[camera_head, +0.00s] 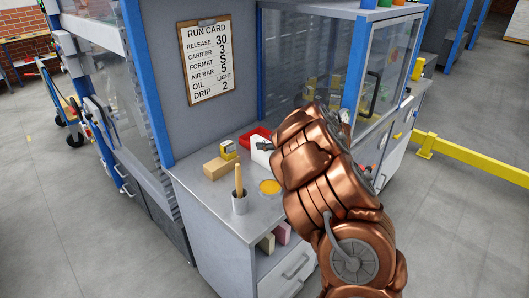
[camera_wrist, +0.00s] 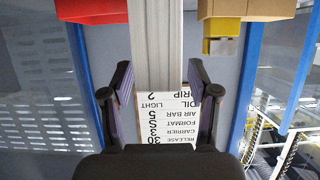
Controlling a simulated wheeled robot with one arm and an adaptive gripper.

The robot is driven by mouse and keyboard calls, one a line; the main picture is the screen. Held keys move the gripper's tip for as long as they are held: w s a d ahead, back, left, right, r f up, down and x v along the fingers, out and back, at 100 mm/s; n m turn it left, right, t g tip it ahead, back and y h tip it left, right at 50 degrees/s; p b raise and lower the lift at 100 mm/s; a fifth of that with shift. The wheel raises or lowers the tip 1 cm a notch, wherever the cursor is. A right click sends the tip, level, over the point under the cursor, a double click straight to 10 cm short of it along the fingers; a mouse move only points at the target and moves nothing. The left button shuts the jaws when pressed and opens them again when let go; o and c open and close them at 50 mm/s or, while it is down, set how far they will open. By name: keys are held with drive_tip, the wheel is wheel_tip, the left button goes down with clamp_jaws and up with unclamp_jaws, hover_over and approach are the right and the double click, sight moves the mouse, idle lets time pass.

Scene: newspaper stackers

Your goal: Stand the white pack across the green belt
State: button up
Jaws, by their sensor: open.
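The white pack (camera_head: 262,157) is on the grey counter beside the red tray, partly hidden by my arm. In the wrist view a pale, ribbed block (camera_wrist: 162,40), seemingly this pack, runs in from the top edge toward the space between my fingers. My gripper (camera_wrist: 158,85) is open, one finger to each side of the block's line; I cannot tell whether either touches it. In the head view its dark fingertips (camera_head: 264,146) show at the pack's top, left of my copper arm. I cannot make out the green belt in either view.
A tan box (camera_head: 220,165) with a yellow item (camera_head: 229,149) stands left of the pack. A red tray (camera_head: 254,136) is behind. A run card (camera_head: 206,62) hangs on the panel.

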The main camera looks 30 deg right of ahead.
drive_tip(key=shift+x, duration=1)
clamp_jaws()
